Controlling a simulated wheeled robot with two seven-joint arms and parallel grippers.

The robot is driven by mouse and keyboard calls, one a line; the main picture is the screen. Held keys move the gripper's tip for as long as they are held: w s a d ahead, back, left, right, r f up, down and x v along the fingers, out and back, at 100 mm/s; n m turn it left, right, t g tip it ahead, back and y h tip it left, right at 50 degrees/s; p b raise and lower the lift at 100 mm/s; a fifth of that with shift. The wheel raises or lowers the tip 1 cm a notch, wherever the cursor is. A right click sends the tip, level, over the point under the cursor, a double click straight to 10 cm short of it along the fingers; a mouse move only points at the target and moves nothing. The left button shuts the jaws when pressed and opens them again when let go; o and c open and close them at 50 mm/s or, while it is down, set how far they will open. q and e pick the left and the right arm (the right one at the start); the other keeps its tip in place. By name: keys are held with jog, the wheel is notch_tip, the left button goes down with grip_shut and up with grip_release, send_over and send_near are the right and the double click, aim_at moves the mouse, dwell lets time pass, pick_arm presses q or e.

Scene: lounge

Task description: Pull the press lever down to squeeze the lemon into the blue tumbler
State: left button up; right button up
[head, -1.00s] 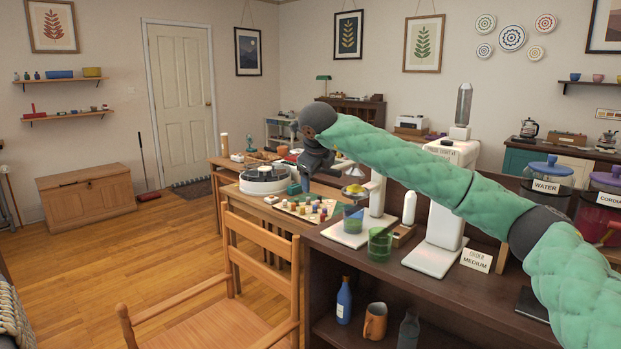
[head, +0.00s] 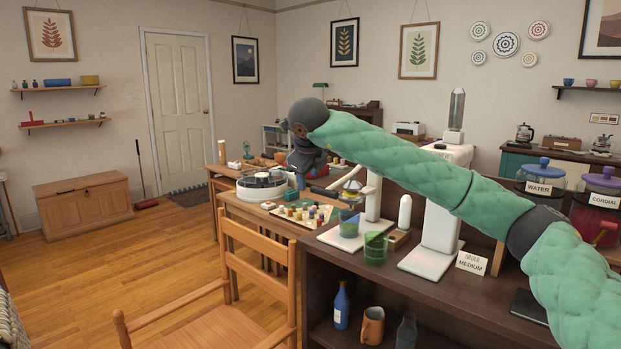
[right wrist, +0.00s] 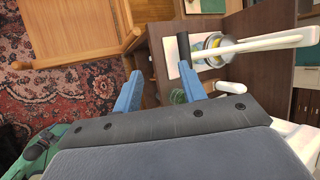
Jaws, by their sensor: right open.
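The white press (head: 373,195) stands on the dark counter, partly behind my right arm. Its lever (head: 322,190) reaches out to the left with a dark handle; in the right wrist view it is a white bar (right wrist: 262,44) with a black grip (right wrist: 183,46). The yellow lemon (head: 352,186) is in the press under the silver dome, close to it. The blue tumbler (head: 348,224) stands below on the press base. My right gripper (head: 299,184) is open and empty, left of the handle; its blue fingers also show in the right wrist view (right wrist: 160,76). My left gripper is out of view.
A green tumbler (head: 375,249) stands in front of the press. A white dispenser (head: 440,215) and an order card (head: 471,263) stand to the right. A side table with paint pots (head: 308,213) and a wooden chair (head: 252,270) lie left of the counter.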

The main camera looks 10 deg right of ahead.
jog(key=shift+s+a+r, duration=0.25)
jog(key=shift+s+a, duration=0.05)
jog(key=shift+s, duration=0.25)
jog(key=shift+s+a+r, duration=0.2)
jog(key=shift+s+a, duration=0.15)
jog(key=shift+s, duration=0.15)
jog(key=shift+s+a+r, duration=0.25)
jog(key=shift+s+a, duration=0.05)
jog(key=shift+s, duration=0.25)
jog(key=shift+b, duration=0.3)
dwell(2.5)
